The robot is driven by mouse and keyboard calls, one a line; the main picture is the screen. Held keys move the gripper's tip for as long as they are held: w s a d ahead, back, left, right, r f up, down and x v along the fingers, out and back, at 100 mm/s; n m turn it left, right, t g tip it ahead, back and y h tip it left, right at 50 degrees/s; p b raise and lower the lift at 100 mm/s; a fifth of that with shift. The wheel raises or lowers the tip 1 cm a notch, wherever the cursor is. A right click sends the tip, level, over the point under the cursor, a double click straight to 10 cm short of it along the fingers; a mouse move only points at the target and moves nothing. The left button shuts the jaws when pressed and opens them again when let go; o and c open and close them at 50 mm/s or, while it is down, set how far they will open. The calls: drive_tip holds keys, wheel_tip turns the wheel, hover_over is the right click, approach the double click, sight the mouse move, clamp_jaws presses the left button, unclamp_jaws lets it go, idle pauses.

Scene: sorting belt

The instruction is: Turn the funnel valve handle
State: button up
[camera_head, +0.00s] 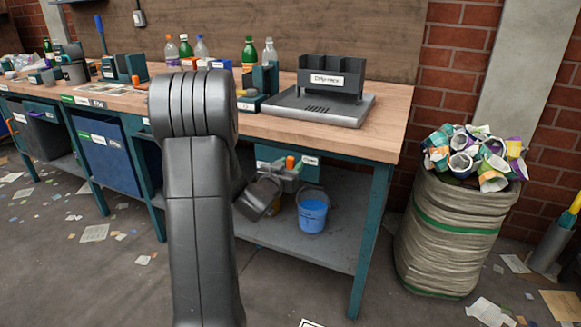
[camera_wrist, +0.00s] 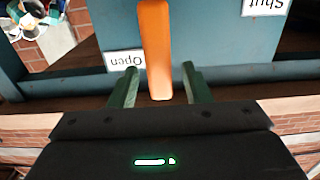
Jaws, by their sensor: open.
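The orange valve handle (camera_wrist: 157,45) stands in front of a teal-blue panel (camera_wrist: 205,40) in the wrist view. An "Open" label (camera_wrist: 125,61) is left of the handle and a "Shut" label (camera_wrist: 265,6) is at upper right, both upside down. My gripper (camera_wrist: 160,72) is open, with one green finger on each side of the handle's near end. Gaps show between handle and fingers. In the head view the handle (camera_head: 290,163) is a small orange piece under the bench top, and my arm hides part of that area. I cannot make out the funnel.
A blue bucket (camera_head: 312,212) stands on the lower shelf below the handle. The wooden bench (camera_head: 385,105) carries a grey tray with a dark rack (camera_head: 331,80) and bottles. A full sack of cups (camera_head: 455,225) stands to the right. Paper scraps litter the floor.

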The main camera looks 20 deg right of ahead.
drive_tip(key=shift+w+d, duration=0.3)
drive_tip(key=shift+d, duration=0.05)
drive_tip(key=shift+c, duration=0.2)
clamp_jaws()
drive_tip(key=w+a+f+n+p, duration=0.2)
drive_tip(key=n+p, duration=0.3)
drive_tip(key=n, duration=0.4)
drive_tip(key=w+a+f+n+p, duration=0.2)
drive_tip(key=f+n+p, duration=0.2)
drive_tip(key=n, duration=0.5)
drive_tip(key=shift+w+p, duration=0.2)
drive_tip(key=shift+p, duration=0.5)
